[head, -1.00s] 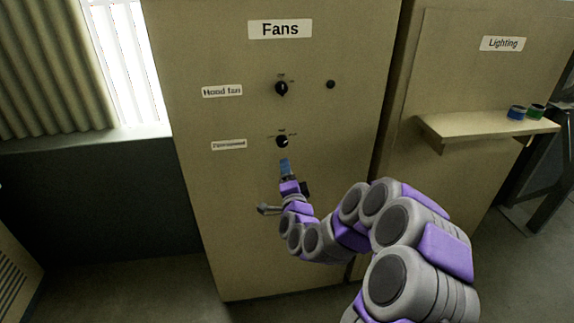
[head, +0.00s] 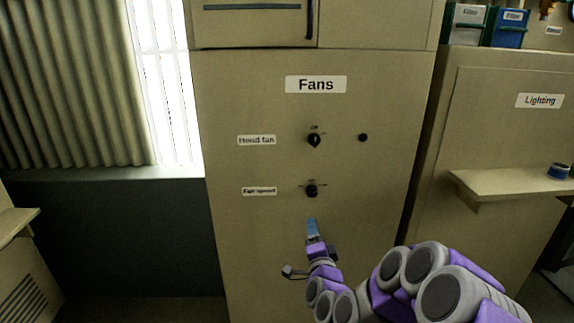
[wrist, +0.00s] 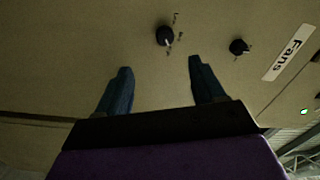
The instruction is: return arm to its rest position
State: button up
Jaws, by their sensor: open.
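My gripper (head: 312,228) is in front of the tan Fans cabinet (head: 230,120), a little below the black fan speed knob (head: 311,190) in the head view. In the wrist view my gripper (wrist: 160,90) has its two blue fingers spread apart with nothing between them. The fan speed knob (wrist: 165,36) shows beyond the fingertips, apart from them. The black hood fan knob (head: 314,140) sits higher on the panel. My purple and grey arm reaches in from the lower right of the head view, bent.
A tan Lighting cabinet (head: 500,130) stands to the right with a protruding shelf (head: 490,183) carrying a blue round item (head: 559,171). Labelled boxes (head: 505,27) sit on top. A bright window (head: 165,85) and dark low wall (head: 110,235) are at left.

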jog(key=s+a+f+n+g+y, duration=0.1)
jog(key=s+a+n+g+y, duration=0.4)
jog(key=s+n+g, duration=0.55)
jog(key=s+d+r+n+g+h, duration=0.1)
jog(key=s+g, duration=0.4)
jog(key=s, duration=1.4)
jog(key=s+d+r+n+g+h, duration=0.1)
jog(key=s+d+n+g+h, duration=0.2)
jog(key=s, duration=1.6)
jog(key=d+g, duration=0.1)
jog(key=d, duration=0.1)
jog(key=shift+s+d+r+g+h, duration=0.15)
jog(key=shift+d+r+g+h, duration=0.05)
jog(key=shift+d+g+h, duration=0.15)
jog(key=shift+c, duration=0.2)
